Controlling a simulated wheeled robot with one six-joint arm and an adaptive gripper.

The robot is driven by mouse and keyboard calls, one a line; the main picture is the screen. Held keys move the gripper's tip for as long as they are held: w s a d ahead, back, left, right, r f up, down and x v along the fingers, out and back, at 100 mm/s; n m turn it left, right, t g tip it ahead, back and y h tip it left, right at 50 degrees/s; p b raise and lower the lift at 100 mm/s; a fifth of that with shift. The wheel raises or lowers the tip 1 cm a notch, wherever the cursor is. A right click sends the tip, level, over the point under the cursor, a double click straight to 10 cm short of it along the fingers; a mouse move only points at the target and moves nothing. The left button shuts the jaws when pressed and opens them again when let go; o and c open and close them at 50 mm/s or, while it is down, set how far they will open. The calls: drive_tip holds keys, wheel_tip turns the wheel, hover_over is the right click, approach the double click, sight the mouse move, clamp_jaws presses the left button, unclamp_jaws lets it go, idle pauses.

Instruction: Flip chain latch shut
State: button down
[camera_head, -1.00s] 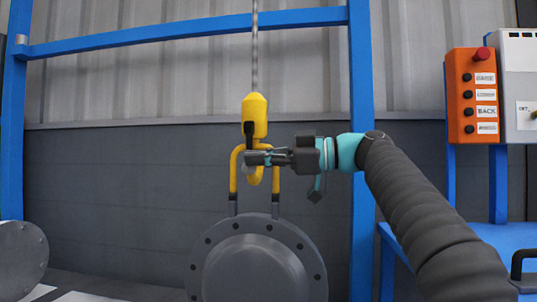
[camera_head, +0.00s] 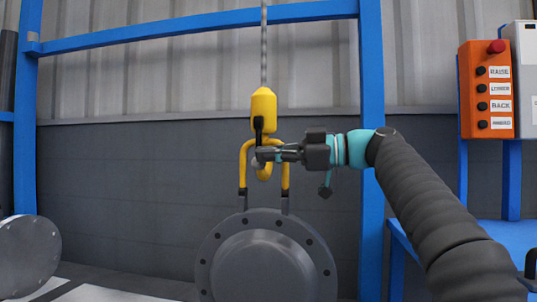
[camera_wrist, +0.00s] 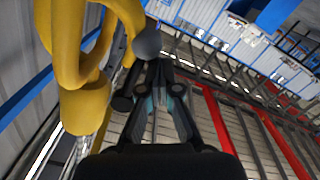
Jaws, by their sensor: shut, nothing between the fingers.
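A yellow hook block (camera_head: 263,108) hangs from the chain (camera_head: 264,50) in the head view. Its hook carries a yellow shackle or sling (camera_head: 244,172) above the round grey flanged shell (camera_head: 265,258). A small black latch piece (camera_head: 259,126) shows at the hook's throat; its exact angle is unclear. My gripper (camera_head: 262,155) is shut and empty, its tips at the hook's throat just below this piece. In the wrist view, the shut fingers (camera_wrist: 152,75) lie right beside a grey ball-like knob (camera_wrist: 147,42) near the yellow hook (camera_wrist: 68,45). I cannot tell whether they touch.
A blue frame post (camera_head: 372,200) stands behind my arm. An orange button box (camera_head: 487,90) is at the right above a blue bench (camera_head: 515,240). The space left of the hook is open.

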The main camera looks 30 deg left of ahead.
drive_tip(key=d+r, duration=0.2)
drive_tip(key=d, duration=0.9)
drive_tip(key=shift+d+r, duration=0.15)
drive_tip(key=shift+r, duration=0.05)
drive_tip(key=shift+w, duration=0.1)
